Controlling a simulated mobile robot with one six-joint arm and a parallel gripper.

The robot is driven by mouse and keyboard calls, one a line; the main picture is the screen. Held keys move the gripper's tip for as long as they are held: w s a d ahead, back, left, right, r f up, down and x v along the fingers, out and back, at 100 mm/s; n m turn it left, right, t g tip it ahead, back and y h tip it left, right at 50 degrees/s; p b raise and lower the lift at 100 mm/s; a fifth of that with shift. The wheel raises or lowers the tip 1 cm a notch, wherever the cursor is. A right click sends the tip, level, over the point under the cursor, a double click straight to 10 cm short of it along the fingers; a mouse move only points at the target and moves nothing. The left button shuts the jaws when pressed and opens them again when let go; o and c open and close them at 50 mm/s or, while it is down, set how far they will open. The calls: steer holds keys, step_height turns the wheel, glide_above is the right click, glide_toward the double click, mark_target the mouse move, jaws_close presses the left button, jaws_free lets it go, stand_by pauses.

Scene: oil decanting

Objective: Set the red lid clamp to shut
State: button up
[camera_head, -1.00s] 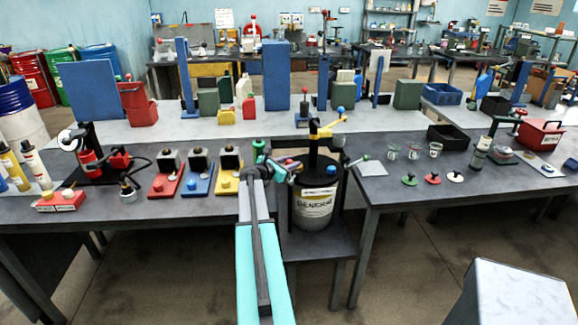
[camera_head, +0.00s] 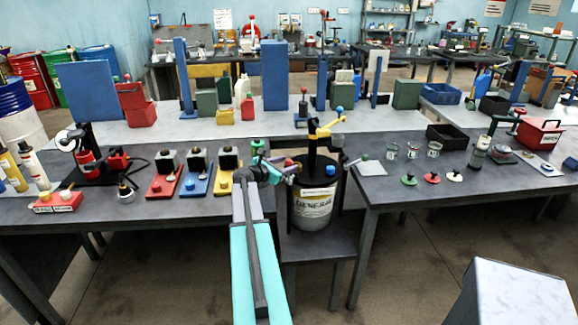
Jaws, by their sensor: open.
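The drum (camera_head: 312,206) labelled "GENERAL" stands on a low stand in the gap between the worktops, with a black lid and a yellow-handled pump (camera_head: 326,127) on top. The red lid clamp (camera_head: 289,163) shows as a small red knob at the left of the lid. A blue knob (camera_head: 330,170) is at the lid's right front. My gripper (camera_head: 287,174) is open at the lid's left edge, close beside the red knob. I cannot tell whether they touch. The clamp's lever and its setting are too small and partly hidden to make out.
Red, blue and yellow stations (camera_head: 196,178) stand left of my arm. Right of the drum are a small plate (camera_head: 371,168), several glass cups (camera_head: 413,151) and coloured caps (camera_head: 432,178). A black bin (camera_head: 446,137) stands behind them.

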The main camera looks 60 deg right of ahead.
steer(key=b+v, duration=0.2)
steer(key=v, duration=0.9)
steer(key=shift+s+a, duration=0.1)
steer(key=shift+s, duration=0.15)
